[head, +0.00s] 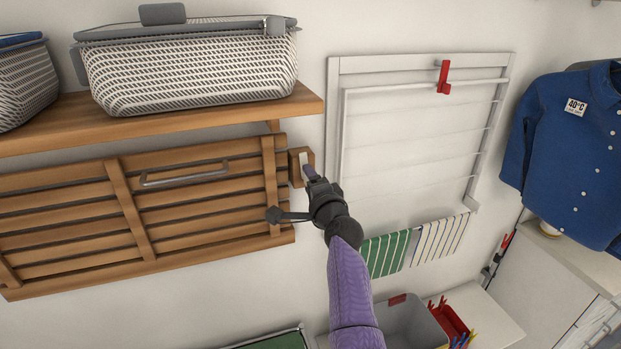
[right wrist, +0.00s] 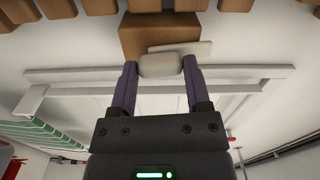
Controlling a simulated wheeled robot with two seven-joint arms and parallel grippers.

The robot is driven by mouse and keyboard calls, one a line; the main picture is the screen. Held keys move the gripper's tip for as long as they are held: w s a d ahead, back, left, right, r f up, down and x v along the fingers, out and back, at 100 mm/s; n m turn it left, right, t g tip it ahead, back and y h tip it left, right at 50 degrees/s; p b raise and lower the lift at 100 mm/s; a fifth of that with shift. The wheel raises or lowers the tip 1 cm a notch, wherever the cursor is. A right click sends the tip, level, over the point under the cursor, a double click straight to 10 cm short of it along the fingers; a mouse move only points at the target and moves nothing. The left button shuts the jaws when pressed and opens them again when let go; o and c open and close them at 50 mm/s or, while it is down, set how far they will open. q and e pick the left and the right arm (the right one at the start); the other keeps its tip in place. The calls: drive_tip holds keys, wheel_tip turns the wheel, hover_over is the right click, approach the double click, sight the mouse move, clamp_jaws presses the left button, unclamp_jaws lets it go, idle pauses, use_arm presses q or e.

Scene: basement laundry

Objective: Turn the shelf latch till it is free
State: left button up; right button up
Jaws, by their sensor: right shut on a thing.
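The shelf latch is a pale tab on a wooden block (head: 295,168) at the right end of the folded slatted wooden shelf (head: 190,209). My right gripper (head: 308,172) is at the latch, its arm reaching up from below. In the right wrist view my right gripper (right wrist: 159,72) has its two purple fingers on either side of the pale latch (right wrist: 160,66), shut on it. The latch's bar lies roughly across the wooden block (right wrist: 150,35) in that view. The gripper partly hides the latch in the head view. My left gripper is not in view.
A wooden shelf board (head: 200,117) with a woven basket (head: 190,75) sits above. A white drying rack (head: 420,130) with a red clip (head: 443,78) is on the wall to the right. A blue shirt (head: 575,150) hangs at far right. A grey bin (head: 412,325) stands below.

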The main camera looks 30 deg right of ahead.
drive_tip(key=shift+m, duration=0.7)
drive_tip(key=o, duration=1.3)
drive_tip(key=p+v, duration=0.1)
drive_tip(key=v, duration=0.9)
